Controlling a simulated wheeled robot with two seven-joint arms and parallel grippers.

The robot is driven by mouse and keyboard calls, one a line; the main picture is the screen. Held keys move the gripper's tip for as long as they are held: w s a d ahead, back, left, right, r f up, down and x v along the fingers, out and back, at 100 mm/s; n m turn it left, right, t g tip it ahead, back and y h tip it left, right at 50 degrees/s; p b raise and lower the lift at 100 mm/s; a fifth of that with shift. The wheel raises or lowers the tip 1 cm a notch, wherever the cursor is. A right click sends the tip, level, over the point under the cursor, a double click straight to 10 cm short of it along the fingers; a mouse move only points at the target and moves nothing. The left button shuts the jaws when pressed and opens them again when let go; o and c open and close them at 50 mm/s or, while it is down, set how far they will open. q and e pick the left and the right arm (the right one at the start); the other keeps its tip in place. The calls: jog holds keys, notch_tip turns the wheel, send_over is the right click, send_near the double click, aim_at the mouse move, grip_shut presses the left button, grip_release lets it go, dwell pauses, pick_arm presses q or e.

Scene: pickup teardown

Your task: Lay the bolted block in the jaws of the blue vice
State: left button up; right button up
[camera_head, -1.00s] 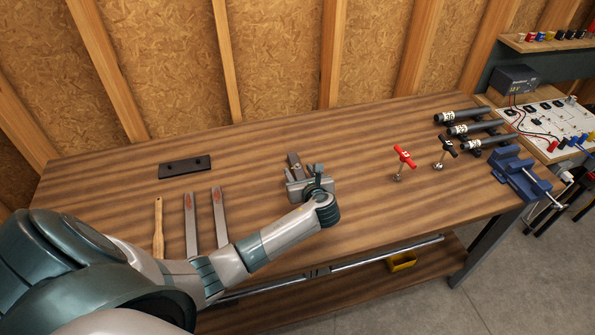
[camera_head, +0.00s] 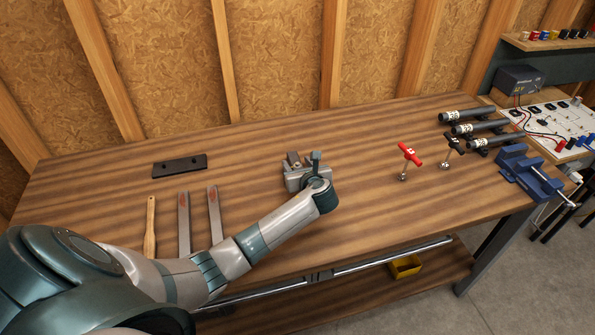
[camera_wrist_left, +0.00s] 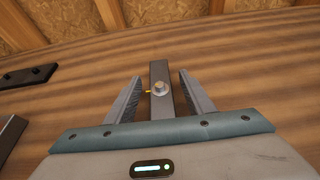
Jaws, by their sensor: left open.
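The bolted block, a grey bar (camera_wrist_left: 160,95) with a round bolt head on top, lies on the workbench. In the left wrist view it lies between the two spread fingers of my left gripper (camera_wrist_left: 154,98), with a visible gap on each side. A small yellow bit shows beside the bolt. In the head view the block (camera_head: 293,158) is partly hidden by my left gripper (camera_head: 299,165), which is open and low over the bench. The blue vice (camera_head: 520,170) stands at the bench's right end, far from the gripper. My right gripper is not in view.
A black plate with holes (camera_head: 180,166), two grey files (camera_head: 184,222) and a wooden-handled tool (camera_head: 150,225) lie at left. A red T-handle (camera_head: 410,154), a black T-handle (camera_head: 453,144) and dark cylinders (camera_head: 462,116) stand or lie at right.

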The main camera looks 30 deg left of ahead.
pick_arm(q)
grip_shut()
jog(key=shift+r, duration=0.1)
dwell(0.3)
jog(key=shift+w+r, duration=0.15)
jog(key=shift+r, duration=0.55)
notch_tip(320, 180, up, 3)
jog(key=shift+d+f+b, duration=0.1)
jog(key=shift+b, duration=0.65)
jog(key=w+d+r+b, duration=0.3)
jog(key=d+r, duration=0.3)
jog(key=d, duration=0.5)
jog(key=shift+w+r, duration=0.2)
jog(key=shift+r, duration=0.2)
